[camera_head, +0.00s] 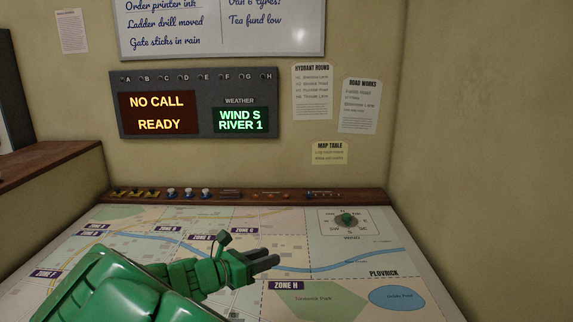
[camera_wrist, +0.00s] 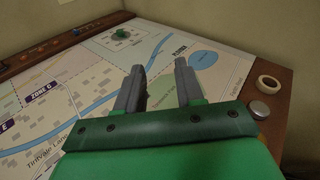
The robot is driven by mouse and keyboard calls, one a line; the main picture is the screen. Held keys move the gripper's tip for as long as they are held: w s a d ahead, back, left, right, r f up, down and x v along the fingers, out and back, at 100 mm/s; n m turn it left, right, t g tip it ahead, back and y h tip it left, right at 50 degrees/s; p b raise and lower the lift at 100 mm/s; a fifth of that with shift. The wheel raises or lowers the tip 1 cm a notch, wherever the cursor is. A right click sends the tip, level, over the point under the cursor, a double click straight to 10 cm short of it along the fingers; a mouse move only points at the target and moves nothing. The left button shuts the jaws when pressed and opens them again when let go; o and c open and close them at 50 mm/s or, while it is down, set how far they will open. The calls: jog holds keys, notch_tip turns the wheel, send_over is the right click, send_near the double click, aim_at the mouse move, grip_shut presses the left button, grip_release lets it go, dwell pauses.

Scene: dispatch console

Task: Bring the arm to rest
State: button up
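My green arm reaches in from the lower left of the head view, over the map table (camera_head: 360,275). My gripper (camera_head: 272,260) has two dark grey fingers pointing right, above the map near the Zone H label. In the wrist view my gripper (camera_wrist: 160,78) has its fingers apart with nothing between them. Map print shows through the gap. I cannot tell exactly how high the fingers are above the map.
The wind dial (camera_head: 347,220) with a green knob is at the map's back right. A ledge (camera_head: 290,194) with small pieces runs along the back. A white ring (camera_wrist: 269,84) and a round metallic piece (camera_wrist: 259,109) sit at the right edge. A display panel (camera_head: 195,103) hangs on the wall.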

jog(key=s+d+m+g, duration=0.4)
jog(key=d+m, duration=0.1)
jog(key=d, duration=0.3)
jog(key=s+d+m+g, duration=0.3)
jog(key=s+d+m, duration=0.1)
jog(key=d, duration=0.5)
jog(key=s+d+f+m+g+y, duration=0.3)
jog(key=s+d+m+g, duration=0.2)
jog(key=s+d+m, duration=0.45)
jog(key=s+a+m+g+y, duration=0.1)
jog(key=s+a+m+y, duration=0.45)
jog(key=s, duration=0.55)
jog(key=s+a+m+g+y, duration=0.2)
jog(key=s+a+m+y, duration=0.35)
jog(key=s, duration=0.55)
jog(key=w+d+r+n+t+h, duration=0.1)
jog(key=w+d+r+n+t, duration=0.1)
jog(key=d, duration=0.3)
jog(key=shift+d+r+t, duration=0.2)
jog(key=shift+r+t, duration=0.05)
jog(key=shift+t, duration=0.25)
